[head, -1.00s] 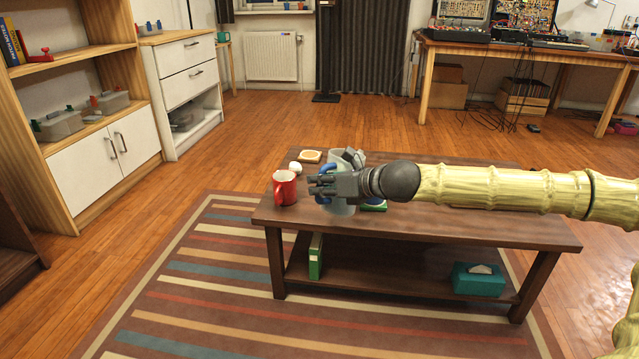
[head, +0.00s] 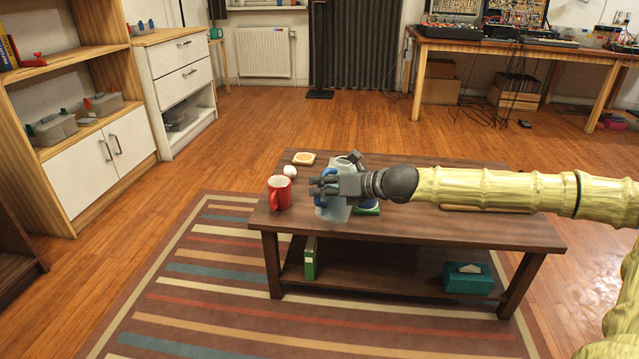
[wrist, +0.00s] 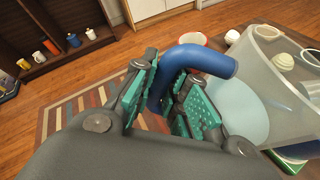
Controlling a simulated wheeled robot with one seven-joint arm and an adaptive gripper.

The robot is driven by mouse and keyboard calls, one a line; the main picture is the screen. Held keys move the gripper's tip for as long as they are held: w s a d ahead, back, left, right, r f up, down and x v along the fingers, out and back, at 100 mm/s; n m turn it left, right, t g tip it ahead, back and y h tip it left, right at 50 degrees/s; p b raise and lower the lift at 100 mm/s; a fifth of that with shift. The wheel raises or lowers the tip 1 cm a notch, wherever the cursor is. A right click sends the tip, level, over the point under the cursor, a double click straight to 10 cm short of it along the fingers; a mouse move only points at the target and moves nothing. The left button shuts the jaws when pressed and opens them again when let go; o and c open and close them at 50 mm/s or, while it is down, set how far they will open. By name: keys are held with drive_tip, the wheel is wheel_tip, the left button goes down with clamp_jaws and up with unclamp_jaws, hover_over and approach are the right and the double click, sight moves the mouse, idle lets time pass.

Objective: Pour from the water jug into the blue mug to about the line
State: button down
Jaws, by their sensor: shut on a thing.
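The clear water jug (head: 334,212) has a blue handle and holds pale water. It is over the left part of the table and seems to lean a little right; whether its base touches the table is unclear. My gripper (head: 325,187) is shut on the blue handle, which shows between the fingers in the wrist view (wrist: 200,60). The jug's clear wall (wrist: 285,75) fills the right of that view. The blue mug (head: 369,203) seems to stand just right of the jug, mostly hidden by my gripper and arm. Its line and inside are not visible.
A red mug (head: 279,193) stands left of the jug on the dark wooden table (head: 450,228). A white round thing (head: 290,172) and a coaster (head: 304,158) lie behind it. A green flat thing (head: 366,212) lies close right of the jug. The table's right front is clear.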

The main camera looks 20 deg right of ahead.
drive_tip(key=shift+w+d+r+p, duration=0.15)
drive_tip(key=shift+d+r+p, duration=0.1)
drive_tip(key=shift+p, duration=0.2)
drive_tip(key=shift+w+d+p, duration=0.1)
drive_tip(key=shift+d+p, duration=0.1)
drive_tip(key=shift+p, duration=0.45)
drive_tip(key=shift+d+m+p, duration=0.15)
drive_tip(key=shift+m+p, duration=0.15)
drive_tip(key=shift+p, duration=0.15)
drive_tip(key=shift+f, duration=0.1)
drive_tip(key=shift+w+d+r+m+y+p, duration=0.2)
drive_tip(key=shift+d+p, duration=0.25)
drive_tip(key=shift+p, duration=0.95)
drive_tip(key=shift+w+d+r+m+y+p, duration=0.2)
drive_tip(key=shift+d+p, duration=0.25)
drive_tip(key=shift+p, duration=0.9)
drive_tip(key=shift+w+d+r+m+y+p, duration=0.1)
drive_tip(key=shift+w+d+m+p, duration=0.25)
drive_tip(key=shift+p, duration=1.05)
idle(2.2)
